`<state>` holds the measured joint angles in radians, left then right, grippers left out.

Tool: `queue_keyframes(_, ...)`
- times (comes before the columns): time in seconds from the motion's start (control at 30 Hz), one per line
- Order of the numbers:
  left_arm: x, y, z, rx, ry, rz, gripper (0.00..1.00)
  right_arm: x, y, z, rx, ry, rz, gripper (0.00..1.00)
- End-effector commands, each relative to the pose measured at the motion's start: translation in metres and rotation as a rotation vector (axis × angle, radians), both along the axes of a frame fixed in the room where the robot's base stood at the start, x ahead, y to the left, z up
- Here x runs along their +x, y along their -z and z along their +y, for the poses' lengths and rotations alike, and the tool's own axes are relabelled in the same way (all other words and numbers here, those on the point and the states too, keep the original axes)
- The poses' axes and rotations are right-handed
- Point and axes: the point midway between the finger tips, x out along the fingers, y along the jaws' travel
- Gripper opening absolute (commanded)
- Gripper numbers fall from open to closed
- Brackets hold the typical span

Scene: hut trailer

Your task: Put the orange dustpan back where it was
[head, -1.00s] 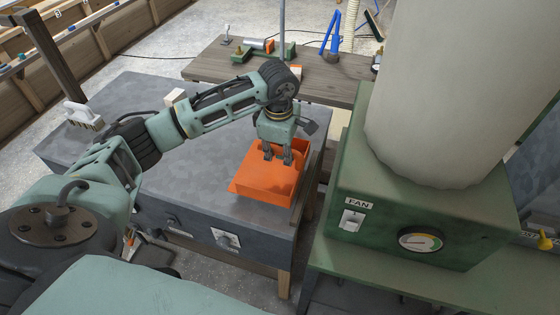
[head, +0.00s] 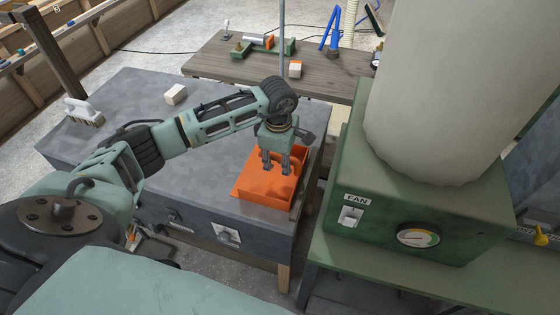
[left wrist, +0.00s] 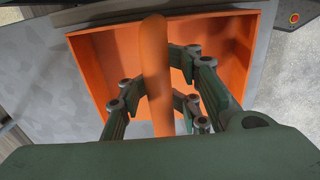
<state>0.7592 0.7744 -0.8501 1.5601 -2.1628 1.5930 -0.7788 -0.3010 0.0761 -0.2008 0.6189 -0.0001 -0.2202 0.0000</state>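The orange dustpan (head: 248,190) is at the right end of the grey bench top (head: 175,190), near its right edge. My left gripper (head: 276,170) points down over it. In the left wrist view the dustpan's handle (left wrist: 154,50) runs between my two fingers (left wrist: 157,88), with the tray (left wrist: 95,65) beyond. The fingers close in on the handle from both sides and look shut on it. The dustpan looks level and at or very near the bench top; the contact below it is hidden. My right gripper is not in view.
A green fan box (head: 400,215) with a large pale duct stands close to the right. A wooden table (head: 220,62) with tools is behind. The bench's middle is clear.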

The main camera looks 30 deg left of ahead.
Motion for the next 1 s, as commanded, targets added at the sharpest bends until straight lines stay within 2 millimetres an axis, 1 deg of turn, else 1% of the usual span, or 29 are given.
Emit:
queue_keyframes(0.03, 0.000, 0.000, 0.000, 0.000, 0.000, 0.000, 0.32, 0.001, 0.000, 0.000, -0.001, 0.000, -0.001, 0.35)
queue_keyframes(0.1, 0.000, 0.000, 0.000, 0.000, 0.000, 0.000, 0.35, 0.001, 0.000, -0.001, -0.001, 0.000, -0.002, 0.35)
queue_keyframes(0.37, 0.000, -0.001, 0.000, 0.000, 0.000, 0.000, 0.35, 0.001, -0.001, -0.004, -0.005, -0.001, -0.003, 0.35)
queue_keyframes(0.47, 0.000, -0.006, 0.000, 0.000, 0.000, 0.000, 0.35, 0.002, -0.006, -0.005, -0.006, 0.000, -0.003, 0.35)
queue_keyframes(0.5, 0.001, -0.008, 0.000, 0.000, 0.000, -0.003, 0.35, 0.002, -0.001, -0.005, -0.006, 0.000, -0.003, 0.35)
queue_keyframes(0.57, 0.000, -0.016, 0.000, 0.000, 0.000, -0.003, 0.35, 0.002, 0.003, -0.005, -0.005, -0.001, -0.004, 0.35)
queue_keyframes(0.9, -0.004, -0.088, -0.001, -0.001, 0.001, -0.005, 0.35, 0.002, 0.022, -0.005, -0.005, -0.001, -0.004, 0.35)
queue_keyframes(1.0, -0.005, -0.104, -0.001, 0.000, 0.000, -0.003, 0.35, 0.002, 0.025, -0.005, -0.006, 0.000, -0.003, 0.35)
